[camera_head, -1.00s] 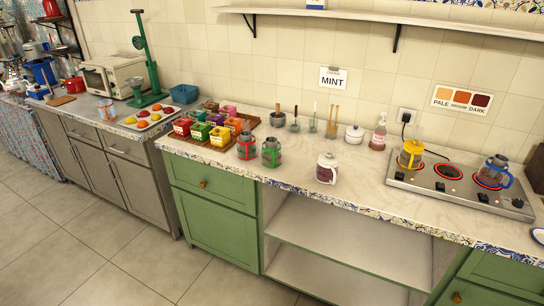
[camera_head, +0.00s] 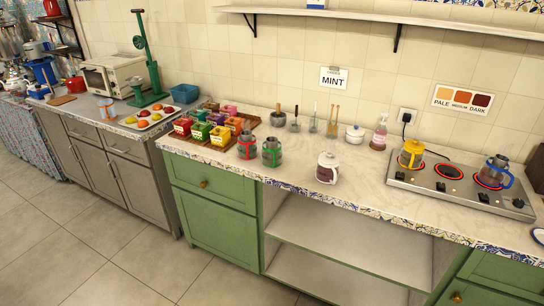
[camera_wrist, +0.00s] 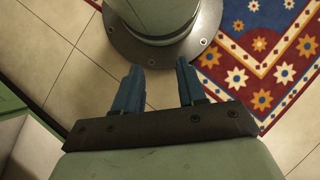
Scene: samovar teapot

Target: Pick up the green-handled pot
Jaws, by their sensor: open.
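The green-handled pot (camera_head: 272,152) stands upright on the counter in the head view, a dark glass pot with green trim. It is just right of a similar red-handled pot (camera_head: 247,145), with a narrow gap or none; I cannot tell which. My gripper (camera_wrist: 158,82) shows only in the wrist view. Its two blue fingers are apart with nothing between them. It hangs over the floor and my own base, away from the counter. No pot is in the wrist view.
A tray of colourful boxes (camera_head: 218,134) sits behind and left of the pots. A stove (camera_head: 430,192) holds a yellow pot (camera_head: 411,153) and a blue-handled pot (camera_head: 494,171). A patterned rug (camera_wrist: 270,60) lies on the floor.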

